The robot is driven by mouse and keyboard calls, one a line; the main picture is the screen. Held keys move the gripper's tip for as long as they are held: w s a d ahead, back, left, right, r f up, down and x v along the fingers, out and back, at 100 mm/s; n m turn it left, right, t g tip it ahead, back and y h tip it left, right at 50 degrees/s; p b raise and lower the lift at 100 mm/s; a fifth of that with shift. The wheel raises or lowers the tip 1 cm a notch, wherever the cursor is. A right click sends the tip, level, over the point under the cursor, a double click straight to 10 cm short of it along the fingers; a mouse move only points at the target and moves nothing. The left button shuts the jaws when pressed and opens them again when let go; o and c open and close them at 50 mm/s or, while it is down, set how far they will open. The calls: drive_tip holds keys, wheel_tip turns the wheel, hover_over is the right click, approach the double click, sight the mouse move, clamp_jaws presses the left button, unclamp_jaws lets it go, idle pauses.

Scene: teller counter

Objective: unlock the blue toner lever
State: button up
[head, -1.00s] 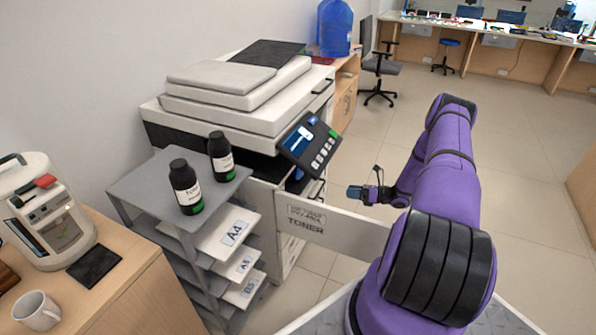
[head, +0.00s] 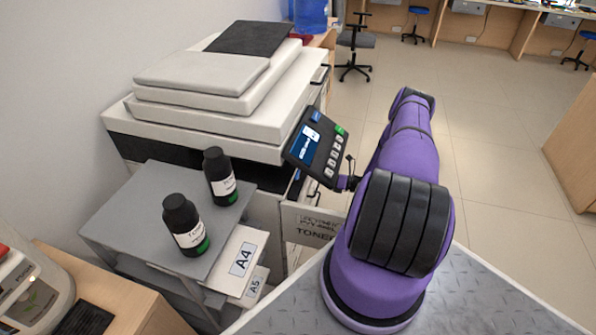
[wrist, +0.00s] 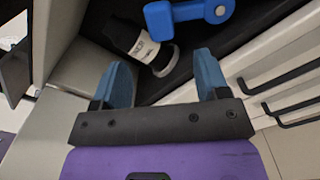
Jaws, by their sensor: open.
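In the wrist view the blue toner lever (wrist: 190,14) lies at the top, a thick bar with a round hub at its right end, in the dark bay of the printer. A black toner bottle with a white label (wrist: 140,42) lies beside it to the left. My gripper (wrist: 160,62) is open and empty, its blue fingers pointing toward the bottle and lever, with the lever beyond the fingertips. In the head view the printer (head: 215,85) and its control panel (head: 316,148) hide the lever and my fingers. The open toner door (head: 310,228) is partly covered by my arm.
A grey shelf (head: 130,215) with two upright toner bottles (head: 185,225) (head: 219,178) and paper trays stands left of the open door. Printer drawers with black handles (wrist: 285,70) lie to the right in the wrist view. Open floor (head: 490,150) lies right of my arm.

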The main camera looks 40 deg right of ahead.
sight(299, 173)
drive_tip(key=x, duration=0.9)
drive_tip(key=shift+w+a, duration=0.15)
drive_tip(key=shift+w, duration=0.05)
drive_tip(key=shift+c, duration=0.2)
